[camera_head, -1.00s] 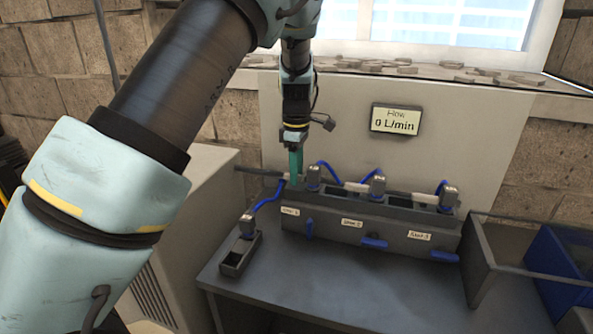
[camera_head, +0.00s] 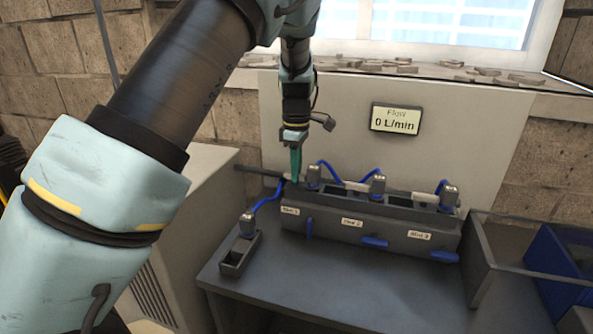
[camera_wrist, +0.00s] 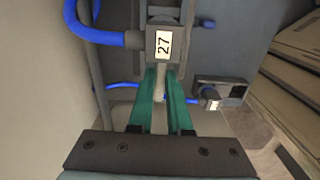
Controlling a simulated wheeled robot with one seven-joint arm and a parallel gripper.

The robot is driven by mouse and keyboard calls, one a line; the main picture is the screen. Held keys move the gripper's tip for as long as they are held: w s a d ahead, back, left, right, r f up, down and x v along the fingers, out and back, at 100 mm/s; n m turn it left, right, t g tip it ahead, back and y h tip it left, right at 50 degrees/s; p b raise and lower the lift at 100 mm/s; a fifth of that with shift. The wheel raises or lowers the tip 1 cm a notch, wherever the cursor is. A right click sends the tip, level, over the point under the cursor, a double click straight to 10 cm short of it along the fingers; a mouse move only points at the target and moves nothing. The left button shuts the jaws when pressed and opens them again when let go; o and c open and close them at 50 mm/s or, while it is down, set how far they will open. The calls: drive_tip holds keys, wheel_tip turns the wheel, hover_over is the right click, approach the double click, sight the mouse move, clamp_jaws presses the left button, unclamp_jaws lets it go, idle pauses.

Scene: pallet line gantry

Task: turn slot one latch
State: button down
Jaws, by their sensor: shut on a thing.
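The slot one latch (camera_head: 309,228) is a blue handle on the front of the grey rack (camera_head: 335,237), under the slot one label; it points downward. The slot two latch (camera_head: 375,243) and slot three latch (camera_head: 444,256) lie sideways. My gripper (camera_head: 296,178) points down at the rack's left end, above and behind the slot one latch and apart from it. In the wrist view its teal fingers (camera_wrist: 163,75) are shut on a narrow pale grey part beside the block marked 27 (camera_wrist: 163,45), which has a blue hose. The grip is partly hidden.
A small grey holder (camera_head: 238,262) with a hosed connector stands on the bench, front left. A flow display (camera_head: 395,119) on the back panel reads 0 L/min. A grey bin (camera_head: 485,275) and a blue bin (camera_head: 560,280) are at right. The bench front is clear.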

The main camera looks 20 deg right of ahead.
drive_tip(key=m, duration=0.4)
drive_tip(key=shift+a+b, duration=0.1)
drive_tip(key=shift+b, duration=0.2)
drive_tip(key=m, duration=0.4)
drive_tip(key=shift+a+m+b, duration=0.1)
drive_tip(key=shift+m+b, duration=0.2)
drive_tip(key=shift+b, duration=0.05)
drive_tip(key=m, duration=0.4)
drive_tip(key=shift+m+b, duration=0.3)
drive_tip(key=shift+a+m, duration=0.1)
drive_tip(key=shift+m, duration=2.1)
drive_tip(key=c, duration=0.9)
unclamp_jaws()
drive_tip(key=shift+o, duration=0.2)
